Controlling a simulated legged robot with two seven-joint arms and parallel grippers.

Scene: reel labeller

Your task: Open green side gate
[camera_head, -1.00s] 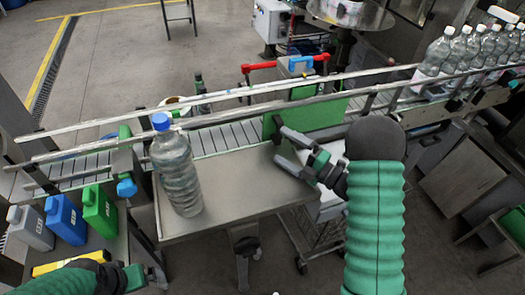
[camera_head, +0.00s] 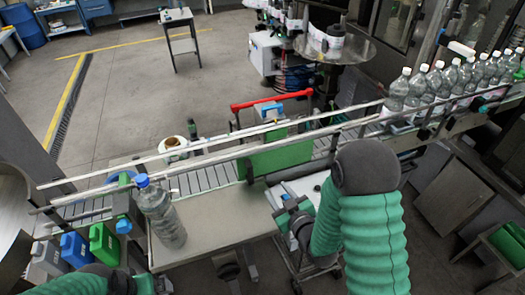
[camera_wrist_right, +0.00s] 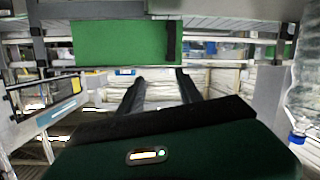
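The green side gate (camera_head: 270,153) is a flat green panel on the near side of the conveyor, below the guide rails. It stands upright across the rail line and looks closed. In the right wrist view the green panel (camera_wrist_right: 115,43) fills the upper left, with a dark strip near its right end. My right gripper (camera_head: 282,197) is on the near side of the gate, a little below it. In the wrist view its two fingers (camera_wrist_right: 161,80) are apart with nothing between them, just under the panel's lower edge. My left gripper (camera_head: 160,284) is at the lower left, mostly cut off.
A clear bottle with a blue cap (camera_head: 160,215) stands on the grey side table (camera_head: 215,232), left of the gate. A red handle (camera_head: 272,98) rises behind the gate. Several bottles (camera_head: 440,85) line the conveyor at right. Jerrycans (camera_head: 103,243) stand at lower left.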

